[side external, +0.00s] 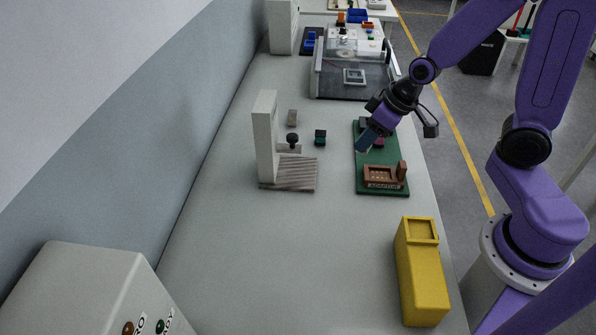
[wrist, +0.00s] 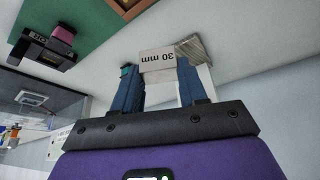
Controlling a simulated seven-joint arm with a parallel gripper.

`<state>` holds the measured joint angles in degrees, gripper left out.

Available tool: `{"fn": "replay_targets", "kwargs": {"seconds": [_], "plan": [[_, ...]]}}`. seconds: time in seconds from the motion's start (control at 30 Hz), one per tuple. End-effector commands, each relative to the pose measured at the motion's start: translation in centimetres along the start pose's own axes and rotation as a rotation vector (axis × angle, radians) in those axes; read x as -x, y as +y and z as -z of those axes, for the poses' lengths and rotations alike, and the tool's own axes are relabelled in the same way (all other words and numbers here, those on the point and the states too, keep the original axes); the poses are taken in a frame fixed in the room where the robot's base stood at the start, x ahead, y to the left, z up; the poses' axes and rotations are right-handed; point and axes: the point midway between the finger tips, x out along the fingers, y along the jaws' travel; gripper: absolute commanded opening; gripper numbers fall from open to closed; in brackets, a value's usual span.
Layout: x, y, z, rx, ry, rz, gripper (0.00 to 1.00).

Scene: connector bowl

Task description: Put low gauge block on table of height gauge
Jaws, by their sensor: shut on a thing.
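The height gauge (side external: 265,140) stands left of centre in the side view, with a pale upright column and a grey ribbed table (side external: 290,174) at its foot. My gripper (side external: 362,145) is in the air near the left edge of the green board, to the right of the gauge. In the wrist view its blue fingers (wrist: 158,78) are shut on a pale gauge block (wrist: 158,58) marked "30 mm". That block cannot be made out in the side view. A ribbed grey surface (wrist: 194,47), likely the gauge table, shows beyond the fingertips.
A small grey block (side external: 292,117) and a dark green block (side external: 320,137) stand right of the gauge column. The green board (side external: 367,183) carries a brown fixture (side external: 384,178). A yellow bin (side external: 423,280) stands in front. The bench left of the gauge is clear.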

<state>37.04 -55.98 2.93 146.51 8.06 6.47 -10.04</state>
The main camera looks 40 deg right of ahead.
Motion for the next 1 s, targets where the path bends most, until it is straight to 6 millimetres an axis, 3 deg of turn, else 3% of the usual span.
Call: {"fn": "replay_targets", "kwargs": {"seconds": [0.6,1.0], "plan": [[-2.0,0.0,-1.1,0.164,-0.001,0.074,0.02],[-4.0,1.1,-2.1,0.274,-0.002,0.124,0.02]]}}
